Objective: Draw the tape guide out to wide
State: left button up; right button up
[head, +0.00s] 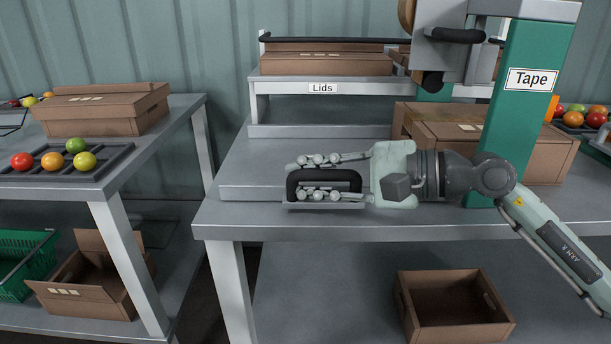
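The taping station is the green post with the "Tape" sign (531,79) and a grey tape head (440,50) above the table. A black loop handle (323,176) shows low at the front of a raised grey plate (250,178), likely the tape guide. My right gripper (321,178) reaches in from the right, pointing left. Its fingers are spread, one above and one below the handle in the picture. The lower finger covers part of the handle; I cannot tell whether either finger touches it. My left gripper is not in view.
A closed carton (545,157) lies behind the post. A "Lids" shelf (322,87) stands at the back. An open box (452,312) sits on the lower shelf. The front tabletop strip is clear.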

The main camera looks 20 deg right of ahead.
jog(key=o, duration=0.4)
jog(key=shift+s+a, duration=0.1)
jog(key=shift+s, duration=0.1)
jog(key=v, duration=1.2)
